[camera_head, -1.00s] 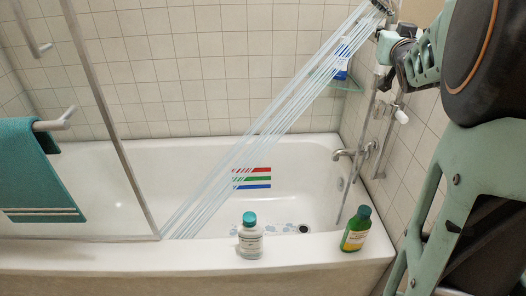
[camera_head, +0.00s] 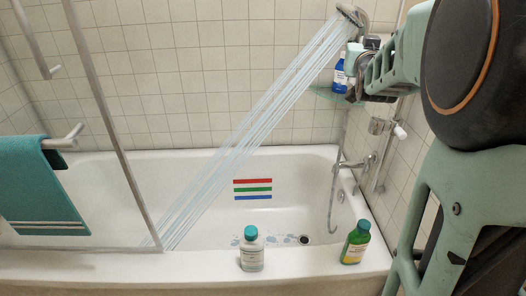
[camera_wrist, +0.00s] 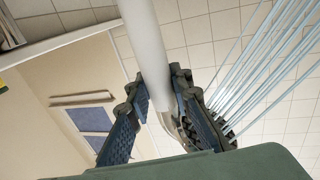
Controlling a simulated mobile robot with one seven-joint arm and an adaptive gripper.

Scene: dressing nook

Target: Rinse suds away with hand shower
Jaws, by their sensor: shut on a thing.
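The hand shower (camera_head: 350,15) is up at the top right of the head view, held by my gripper (camera_head: 358,66). In the wrist view my gripper (camera_wrist: 160,92) is shut around its pale handle (camera_wrist: 144,35). Water jets (camera_head: 250,120) run from its head down and left, passing into the tub's near left end beside the glass panel. Bluish-white suds patches (camera_head: 278,239) lie on the tub (camera_head: 215,159) floor near the drain (camera_head: 304,239), away from the jets. Where the jets land is hidden by the tub's front rim.
A clear bottle with a teal cap (camera_head: 251,252) and a green bottle (camera_head: 355,245) stand on the front rim. A blue bottle (camera_head: 340,76) is on the corner shelf (camera_head: 331,95). The tap (camera_head: 355,162) is at right; a glass panel and teal towel (camera_head: 42,188) are at left.

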